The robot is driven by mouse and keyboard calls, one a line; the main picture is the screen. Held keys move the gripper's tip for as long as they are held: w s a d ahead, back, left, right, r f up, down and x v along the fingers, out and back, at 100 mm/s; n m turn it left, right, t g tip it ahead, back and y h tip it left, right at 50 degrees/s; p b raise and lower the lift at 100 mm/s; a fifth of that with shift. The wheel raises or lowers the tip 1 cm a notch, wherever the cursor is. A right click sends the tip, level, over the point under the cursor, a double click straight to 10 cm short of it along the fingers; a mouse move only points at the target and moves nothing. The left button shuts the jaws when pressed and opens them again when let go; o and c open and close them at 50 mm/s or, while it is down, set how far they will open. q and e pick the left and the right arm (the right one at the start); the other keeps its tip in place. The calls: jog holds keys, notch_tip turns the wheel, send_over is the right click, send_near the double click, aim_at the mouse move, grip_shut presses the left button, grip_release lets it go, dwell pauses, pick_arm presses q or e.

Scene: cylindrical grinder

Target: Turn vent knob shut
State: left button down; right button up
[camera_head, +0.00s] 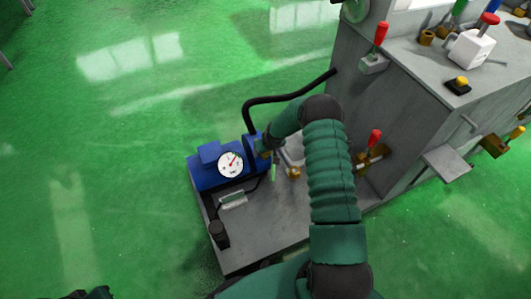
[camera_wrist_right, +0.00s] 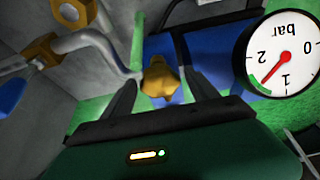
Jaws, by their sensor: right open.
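The vent knob (camera_wrist_right: 160,78) appears to be the yellow lobed knob in front of the blue pump housing (camera_wrist_right: 210,60) in the right wrist view. My right gripper (camera_wrist_right: 160,86) is open, with one dark finger on each side of the knob. I cannot tell whether either finger touches it. In the head view the right gripper (camera_head: 266,150) is small and partly hidden by my arm at the blue pump (camera_head: 208,176). A dark shape, likely my left gripper (camera_head: 90,293), is cut off at the bottom left edge.
A round gauge (camera_head: 231,164) sits on the pump; in the wrist view its red needle lies between 1 and 2 bar. A black hose (camera_head: 285,98) runs to the grey machine (camera_head: 395,110). A bent pipe (camera_wrist_right: 92,40) with brass fittings is left of the knob.

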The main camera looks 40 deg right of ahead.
jog(key=c, duration=1.4)
jog(key=shift+o, duration=0.2)
